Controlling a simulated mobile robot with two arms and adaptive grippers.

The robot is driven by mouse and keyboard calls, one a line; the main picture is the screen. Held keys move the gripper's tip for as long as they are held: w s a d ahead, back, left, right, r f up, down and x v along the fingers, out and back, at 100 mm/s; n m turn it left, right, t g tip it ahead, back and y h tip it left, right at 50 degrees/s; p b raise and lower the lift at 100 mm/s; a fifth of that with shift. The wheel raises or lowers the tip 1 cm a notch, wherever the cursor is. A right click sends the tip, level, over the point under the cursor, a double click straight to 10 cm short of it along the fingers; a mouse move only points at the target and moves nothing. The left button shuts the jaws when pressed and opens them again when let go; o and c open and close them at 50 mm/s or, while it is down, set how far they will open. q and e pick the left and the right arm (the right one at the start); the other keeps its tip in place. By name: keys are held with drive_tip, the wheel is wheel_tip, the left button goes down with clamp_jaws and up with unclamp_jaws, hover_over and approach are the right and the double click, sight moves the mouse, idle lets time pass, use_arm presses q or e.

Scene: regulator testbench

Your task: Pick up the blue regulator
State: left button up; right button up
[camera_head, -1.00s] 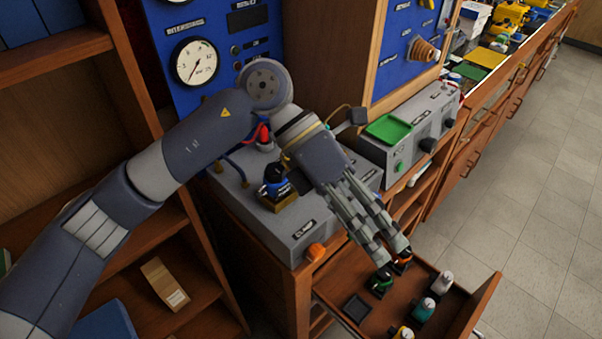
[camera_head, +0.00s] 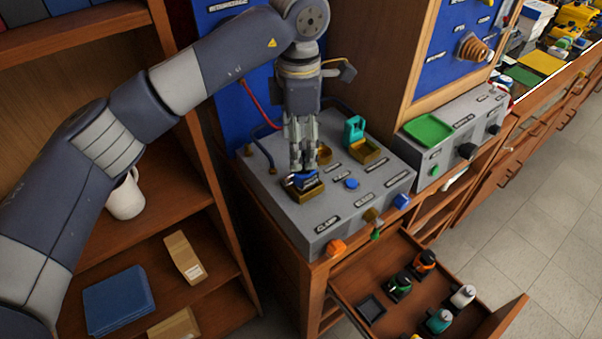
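The blue regulator (camera_head: 303,181) sits in a square brass socket (camera_head: 312,194) on the grey test bench (camera_head: 340,205). Its top is hidden by my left gripper (camera_head: 302,166). The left gripper points straight down over the regulator, with its fingertips at the regulator's upper part. The fingers are close together, but I cannot tell whether they are shut on it. My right gripper is not in view.
A teal clamp-like part (camera_head: 354,130) stands by another brass socket (camera_head: 366,152) on the bench. The open drawer (camera_head: 455,288) below holds several regulators. A green tray (camera_head: 428,130) lies on the console at right. A red hose runs behind the gripper.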

sight(302, 159)
use_arm(q)
wheel_tip(302, 159, down, 2)
drive_tip(key=shift+f+p, duration=0.2)
drive_tip(key=shift+p, duration=0.1)
drive_tip(key=shift+f+p, duration=0.3)
drive_tip(key=f, duration=0.1)
drive_tip(key=f+p, duration=0.1)
drive_tip(key=f, duration=0.1)
drive_tip(key=shift+w+d+f+p, duration=0.2)
drive_tip(key=shift+d+f+p, duration=0.1)
drive_tip(key=shift+p, duration=0.1)
drive_tip(key=shift+f, duration=0.5)
drive_tip(key=shift+r, duration=0.1)
drive_tip(key=c, duration=1.6)
drive_tip(key=shift+r, duration=0.1)
